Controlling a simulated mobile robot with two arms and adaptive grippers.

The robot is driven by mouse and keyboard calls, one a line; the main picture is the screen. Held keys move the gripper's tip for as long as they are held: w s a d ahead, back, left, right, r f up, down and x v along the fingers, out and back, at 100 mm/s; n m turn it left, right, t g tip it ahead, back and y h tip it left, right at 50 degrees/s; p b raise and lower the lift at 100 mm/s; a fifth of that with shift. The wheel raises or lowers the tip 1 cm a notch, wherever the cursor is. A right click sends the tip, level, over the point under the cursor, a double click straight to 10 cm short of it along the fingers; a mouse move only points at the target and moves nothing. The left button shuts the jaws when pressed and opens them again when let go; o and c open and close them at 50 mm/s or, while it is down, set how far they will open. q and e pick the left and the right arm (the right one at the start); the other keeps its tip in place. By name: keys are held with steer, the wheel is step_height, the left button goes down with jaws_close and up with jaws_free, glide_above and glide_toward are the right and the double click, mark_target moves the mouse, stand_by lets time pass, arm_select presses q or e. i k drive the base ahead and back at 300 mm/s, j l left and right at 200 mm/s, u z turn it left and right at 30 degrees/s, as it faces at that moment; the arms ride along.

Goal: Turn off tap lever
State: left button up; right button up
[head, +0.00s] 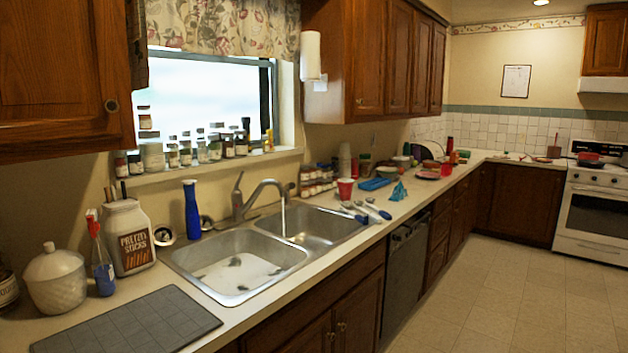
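The tap (262,191) stands behind the double sink, its curved spout reaching over the divider area. A thin stream of water (283,218) appears to fall from the spout end. The tap lever (238,182) sticks up at the left of the tap body, tilted slightly. The steel sink (184,258) has two basins; the front left one holds whitish, sudsy-looking water with a few dark spots. Neither of my grippers shows in the head view.
A blue bottle (192,212) stands left of the tap, near a pretzel jar (128,238). A grey mat (130,325) lies in front left. A red cup (345,189) and several utensils (368,211) lie right of the sink. Jars (185,153) line the windowsill. The floor is clear.

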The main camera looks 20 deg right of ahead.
mark_target(240, 179)
steer(key=z, duration=0.1)
steer(key=i+l+u, duration=0.15)
steer(key=l, duration=0.25)
steer(key=i+l+u, duration=0.2)
steer(key=l, duration=0.25)
steer(key=l+u, duration=0.15)
steer(key=l, duration=0.25)
